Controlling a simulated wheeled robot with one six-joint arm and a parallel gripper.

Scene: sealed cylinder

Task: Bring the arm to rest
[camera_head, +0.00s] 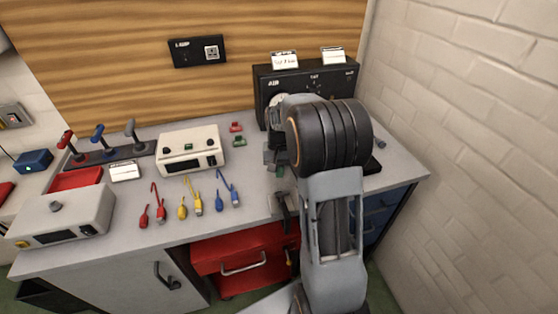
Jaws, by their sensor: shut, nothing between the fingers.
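My arm (332,225) rises from the bottom of the picture to its big dark elbow (335,135) with an orange ring. It stands folded in front of the right part of the bench. Past the elbow, on its left, small grey parts show against the bench, and I cannot tell which of them belong to my wrist. No held thing shows.
The grey bench (120,245) carries a black panel box (265,90), a white device (192,150), another pale device (65,217), levers (100,140) and several coloured cables (190,200). A red drawer (243,262) is below. A white brick wall (470,150) bounds the right.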

